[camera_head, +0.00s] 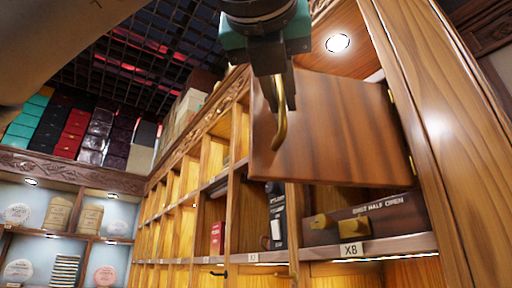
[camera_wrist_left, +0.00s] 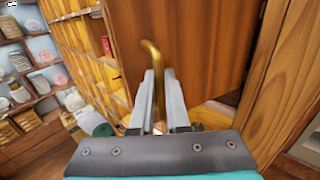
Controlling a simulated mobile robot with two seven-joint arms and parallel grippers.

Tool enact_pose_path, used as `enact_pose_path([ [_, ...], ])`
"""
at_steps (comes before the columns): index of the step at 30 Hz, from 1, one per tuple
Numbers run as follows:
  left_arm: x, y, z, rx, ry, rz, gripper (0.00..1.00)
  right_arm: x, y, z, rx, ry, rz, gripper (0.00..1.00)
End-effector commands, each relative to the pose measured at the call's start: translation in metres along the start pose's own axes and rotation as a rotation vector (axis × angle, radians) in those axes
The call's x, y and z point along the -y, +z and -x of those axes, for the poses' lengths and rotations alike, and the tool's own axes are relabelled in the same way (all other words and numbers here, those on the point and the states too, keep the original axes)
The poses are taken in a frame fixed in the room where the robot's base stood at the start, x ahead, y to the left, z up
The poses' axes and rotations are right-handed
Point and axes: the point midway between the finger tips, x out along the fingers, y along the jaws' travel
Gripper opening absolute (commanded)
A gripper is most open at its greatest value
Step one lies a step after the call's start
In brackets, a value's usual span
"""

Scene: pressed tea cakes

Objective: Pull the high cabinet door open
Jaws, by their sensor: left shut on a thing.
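The high cabinet door (camera_head: 335,130) is a brown wooden panel with hinges on its right edge. It stands partly open, swung out from the cabinet; it also shows in the left wrist view (camera_wrist_left: 205,45). A curved brass handle (camera_head: 279,135) sits near its left edge. My left gripper (camera_head: 277,95) comes down from the top and is shut on this handle. In the left wrist view the brass handle (camera_wrist_left: 151,52) rises from between the two grey fingers (camera_wrist_left: 160,95). My right gripper is not in view.
Under the door an open compartment holds a dark box (camera_head: 370,217) with brass fittings, above a label X8 (camera_head: 351,250). A thick wooden post (camera_head: 425,110) stands right of the door. Shelves with wrapped tea cakes (camera_head: 18,213) line the left. Stacked boxes (camera_head: 75,130) sit above them.

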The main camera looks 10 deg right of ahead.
Motion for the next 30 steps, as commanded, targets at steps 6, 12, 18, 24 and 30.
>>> enact_pose_path([
  [6,0.0052,0.0012,0.0042,0.003,-0.009,-0.001,0.0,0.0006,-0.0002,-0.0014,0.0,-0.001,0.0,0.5],
  [12,0.0056,0.0014,0.0045,0.004,-0.01,-0.001,0.0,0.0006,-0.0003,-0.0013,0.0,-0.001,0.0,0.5],
  [18,0.0056,0.0014,0.0044,0.004,-0.01,-0.001,0.19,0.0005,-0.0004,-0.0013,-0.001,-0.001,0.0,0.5],
  [24,0.0053,0.0008,0.004,0.002,-0.009,-0.001,0.41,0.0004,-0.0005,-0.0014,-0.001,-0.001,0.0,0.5],
  [30,0.005,0.0004,0.0037,0.001,-0.008,-0.001,0.43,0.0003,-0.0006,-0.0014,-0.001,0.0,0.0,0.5],
])
